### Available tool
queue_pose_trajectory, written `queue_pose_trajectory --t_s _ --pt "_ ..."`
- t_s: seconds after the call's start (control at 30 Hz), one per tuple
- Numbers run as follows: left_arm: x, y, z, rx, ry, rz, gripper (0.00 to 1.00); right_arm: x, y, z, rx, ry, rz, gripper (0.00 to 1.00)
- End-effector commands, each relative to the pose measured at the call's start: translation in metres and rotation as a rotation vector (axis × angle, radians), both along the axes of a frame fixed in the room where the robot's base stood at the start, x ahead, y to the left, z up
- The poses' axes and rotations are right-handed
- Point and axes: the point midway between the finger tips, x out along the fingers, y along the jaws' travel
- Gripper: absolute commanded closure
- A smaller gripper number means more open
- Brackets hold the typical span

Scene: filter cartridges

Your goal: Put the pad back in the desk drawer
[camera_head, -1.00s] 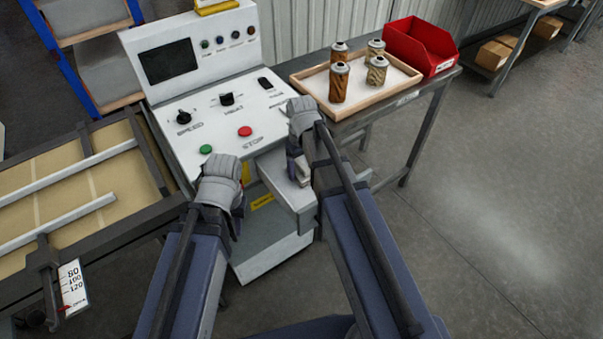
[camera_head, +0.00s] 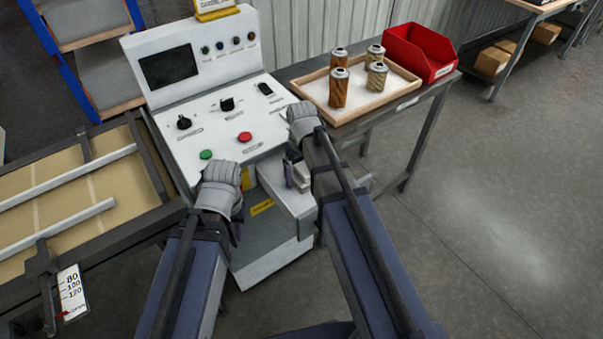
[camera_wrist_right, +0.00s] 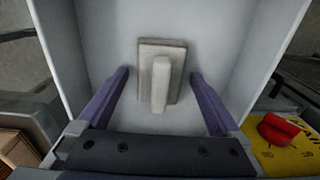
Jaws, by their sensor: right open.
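The pad (camera_wrist_right: 173,88), a beige rectangular block with a pale raised grip, lies inside the open white desk drawer (camera_wrist_right: 252,50) in the right wrist view. My right gripper (camera_wrist_right: 160,85) is open, with one purple finger on each side of the pad and a gap to both. In the head view the right gripper (camera_head: 296,172) reaches down into the drawer (camera_head: 284,202), and a little of the pad (camera_head: 302,180) shows by its fingers. My left gripper (camera_head: 221,180) is in front of the console; its fingers are hidden behind the wrist.
The console (camera_head: 220,125) has knobs and green and red buttons. A wooden tray (camera_head: 350,118) with several filter cartridges and a red bin (camera_head: 420,50) stand on the side table. A red knob (camera_wrist_right: 282,132) on a yellow plate is beside the drawer. A conveyor (camera_head: 75,195) is at left.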

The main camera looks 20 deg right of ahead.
Motion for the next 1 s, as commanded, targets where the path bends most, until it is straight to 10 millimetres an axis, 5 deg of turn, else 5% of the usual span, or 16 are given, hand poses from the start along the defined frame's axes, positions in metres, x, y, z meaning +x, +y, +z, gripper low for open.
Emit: queue_pose_trajectory --t_s 0.8,1.0 --pt "0.000 0.000 0.108 0.000 0.000 0.000 0.70 0.000 0.000 0.108 0.000 0.000 0.000 0.00" --pt "0.000 0.000 0.122 0.000 0.000 0.000 0.70 0.000 0.000 0.122 0.000 0.000 0.000 0.00"
